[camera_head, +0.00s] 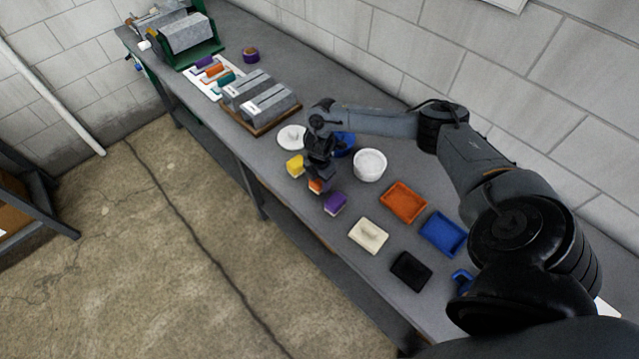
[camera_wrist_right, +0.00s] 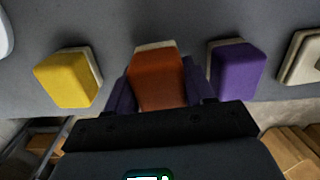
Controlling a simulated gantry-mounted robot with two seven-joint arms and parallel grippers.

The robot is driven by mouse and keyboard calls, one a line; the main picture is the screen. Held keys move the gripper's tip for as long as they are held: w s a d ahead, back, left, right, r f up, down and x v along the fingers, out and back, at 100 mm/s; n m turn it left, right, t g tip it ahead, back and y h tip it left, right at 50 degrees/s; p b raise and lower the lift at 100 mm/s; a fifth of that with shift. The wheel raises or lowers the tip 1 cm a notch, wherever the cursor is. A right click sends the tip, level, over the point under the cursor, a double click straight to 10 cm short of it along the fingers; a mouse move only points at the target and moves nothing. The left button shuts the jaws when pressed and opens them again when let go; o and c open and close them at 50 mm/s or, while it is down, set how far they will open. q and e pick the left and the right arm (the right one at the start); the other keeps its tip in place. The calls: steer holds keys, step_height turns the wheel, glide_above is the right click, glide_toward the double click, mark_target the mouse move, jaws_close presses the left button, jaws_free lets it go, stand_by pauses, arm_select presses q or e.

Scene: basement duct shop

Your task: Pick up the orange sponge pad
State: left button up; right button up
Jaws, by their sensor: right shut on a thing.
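The orange sponge pad (camera_wrist_right: 157,80) sits between the two fingers of my right gripper (camera_wrist_right: 160,90) in the right wrist view. The fingers are shut on its sides. A pale backing edge shows along its far side. In the head view only a small part of the orange pad (camera_head: 315,186) shows under my right gripper (camera_head: 317,180), close over the bench. I cannot tell whether the pad touches the bench. My left gripper is not in view.
A yellow pad (camera_head: 295,166) and a purple pad (camera_head: 335,203) lie on either side. White bowl (camera_head: 369,166), orange tray (camera_head: 403,202), blue tray (camera_head: 443,234), cream block (camera_head: 368,235) and black pad (camera_head: 411,271) stand to the right. The bench's front edge is near.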

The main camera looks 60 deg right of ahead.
steer(key=shift+r, duration=0.95)
steer(key=s+d+r, duration=0.5)
steer(key=s+r, duration=0.2)
steer(key=s, duration=0.3)
steer(key=shift+s+b, duration=0.3)
